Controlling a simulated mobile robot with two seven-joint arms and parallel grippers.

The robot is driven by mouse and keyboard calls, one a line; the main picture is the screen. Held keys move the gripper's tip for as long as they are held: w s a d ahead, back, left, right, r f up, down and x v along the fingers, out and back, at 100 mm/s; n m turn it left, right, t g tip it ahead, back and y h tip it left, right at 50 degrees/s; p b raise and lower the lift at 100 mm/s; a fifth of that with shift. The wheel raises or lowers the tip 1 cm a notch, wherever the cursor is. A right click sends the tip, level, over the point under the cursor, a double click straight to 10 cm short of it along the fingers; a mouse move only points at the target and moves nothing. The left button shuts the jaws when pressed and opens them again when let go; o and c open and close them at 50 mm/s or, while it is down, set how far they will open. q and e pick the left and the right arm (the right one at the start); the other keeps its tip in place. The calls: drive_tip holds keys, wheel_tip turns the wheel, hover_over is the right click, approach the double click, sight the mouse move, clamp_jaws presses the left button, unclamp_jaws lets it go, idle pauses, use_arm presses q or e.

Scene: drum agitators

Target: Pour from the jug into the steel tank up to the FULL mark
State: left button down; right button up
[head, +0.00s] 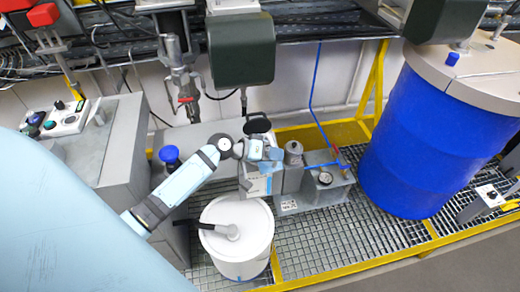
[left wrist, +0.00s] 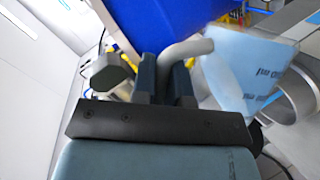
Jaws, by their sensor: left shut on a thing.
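My left gripper (head: 262,153) reaches in from the left and is at the middle of the head view. In the left wrist view its dark fingers (left wrist: 163,80) are shut on a grey curved handle (left wrist: 188,50). Beside the handle is a pale blue, see-through jug wall (left wrist: 243,70) with printing on it. The FULL mark and the liquid level cannot be made out. My right gripper is not in view.
A large blue drum (head: 420,135) stands at the right. A dark green motor housing (head: 242,50) hangs above. A grey cabinet (head: 115,135) is at the left. Grating (head: 370,230) is open at front right.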

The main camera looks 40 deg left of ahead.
use_arm(q)
drive_tip(key=shift+w+a+r+n+h, duration=0.35)
drive_tip(key=shift+a+n+h, duration=0.2)
drive_tip(key=shift+n, duration=0.25)
idle(7.2)
